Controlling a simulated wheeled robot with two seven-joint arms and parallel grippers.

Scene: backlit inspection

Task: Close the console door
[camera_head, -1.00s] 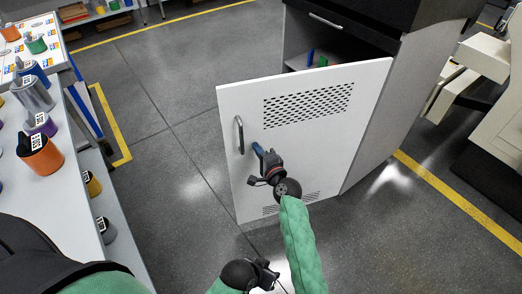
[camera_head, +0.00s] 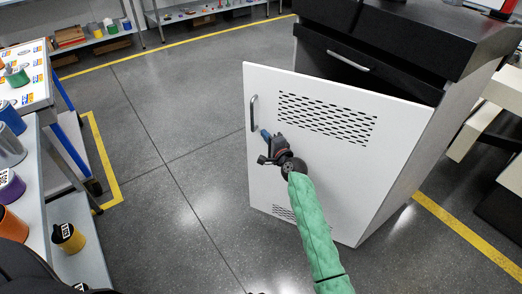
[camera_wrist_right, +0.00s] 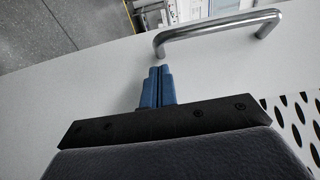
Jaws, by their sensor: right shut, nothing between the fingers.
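The white console door (camera_head: 400,135) stands partly open on the dark-topped console (camera_head: 400,40). It has a perforated vent panel and a vertical metal handle (camera_head: 254,113) near its left edge. My right gripper (camera_head: 264,134) is at the door's outer face, just right of and below the handle. In the right wrist view, its blue fingers (camera_wrist_right: 158,86) are together and empty, close to the door face, with the handle (camera_wrist_right: 218,32) beyond the tips. I cannot tell if the fingers touch the door. My left gripper is not in view.
A workbench with cans (camera_head: 10,185) stands at the left, with a yellow can (camera_head: 68,238) on its lower shelf. Open grey floor (camera_head: 170,120) lies between bench and door. Shelves line the back. White furniture (camera_head: 500,95) stands at the right.

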